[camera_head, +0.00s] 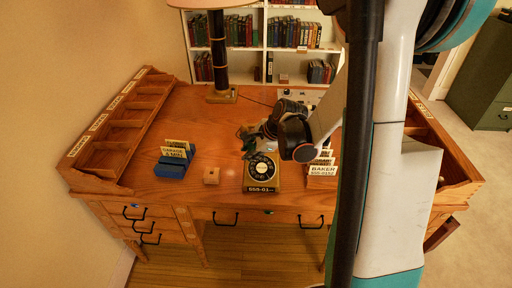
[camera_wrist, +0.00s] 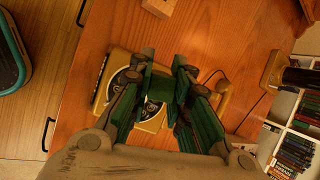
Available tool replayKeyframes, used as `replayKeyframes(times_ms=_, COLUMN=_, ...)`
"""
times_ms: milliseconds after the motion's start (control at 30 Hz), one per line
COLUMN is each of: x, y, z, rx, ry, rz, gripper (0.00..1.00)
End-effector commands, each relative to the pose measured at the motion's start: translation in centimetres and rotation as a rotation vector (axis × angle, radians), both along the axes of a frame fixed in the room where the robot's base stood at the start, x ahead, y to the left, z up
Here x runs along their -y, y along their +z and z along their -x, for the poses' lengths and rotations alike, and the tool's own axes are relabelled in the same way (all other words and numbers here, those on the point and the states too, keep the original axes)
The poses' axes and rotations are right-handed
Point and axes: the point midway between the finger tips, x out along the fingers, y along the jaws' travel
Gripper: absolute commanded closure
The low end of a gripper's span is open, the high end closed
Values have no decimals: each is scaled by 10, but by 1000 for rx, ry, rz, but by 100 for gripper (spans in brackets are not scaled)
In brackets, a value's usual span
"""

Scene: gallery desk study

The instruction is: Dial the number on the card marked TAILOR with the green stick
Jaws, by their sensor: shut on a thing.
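A yellow rotary telephone (camera_head: 262,185) with a black and white dial (camera_head: 262,167) stands near the desk's front edge, its plate reading 555-01 and unclear marks. My gripper (camera_head: 250,135) is over the phone's back part. In the wrist view my gripper (camera_wrist: 166,75) is shut on a green piece, the green stick (camera_wrist: 160,88), above the phone (camera_wrist: 150,122). The stick's tip and any contact with the dial are hidden. A card marked BAKER 555-0152 (camera_head: 322,170) stands on the right. Other cards (camera_head: 174,152) stand in a blue holder (camera_head: 172,166) at left. I cannot read TAILOR on any card.
A small wooden block (camera_head: 212,176) lies between the blue holder and the phone. A lamp (camera_head: 222,96) stands at the back. Wooden pigeonholes (camera_head: 120,123) line the left side. The desk's middle left is clear.

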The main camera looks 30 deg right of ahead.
Motion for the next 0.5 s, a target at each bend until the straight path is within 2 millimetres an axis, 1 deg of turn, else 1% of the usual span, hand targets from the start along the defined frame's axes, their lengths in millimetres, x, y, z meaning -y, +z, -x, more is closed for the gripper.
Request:
replayKeyframes(times_ms=100, x=12, y=7, z=1, rx=10, ry=-134, rz=-12, gripper=100)
replayKeyframes(times_ms=200, x=17, y=9, z=2, rx=14, ry=-196, rz=-17, gripper=100)
replayKeyframes(times_ms=333, x=20, y=7, z=1, rx=17, ry=-222, rz=-20, gripper=100)
replayKeyframes(times_ms=500, x=23, y=-4, z=-3, rx=16, ry=-222, rz=-20, gripper=100)
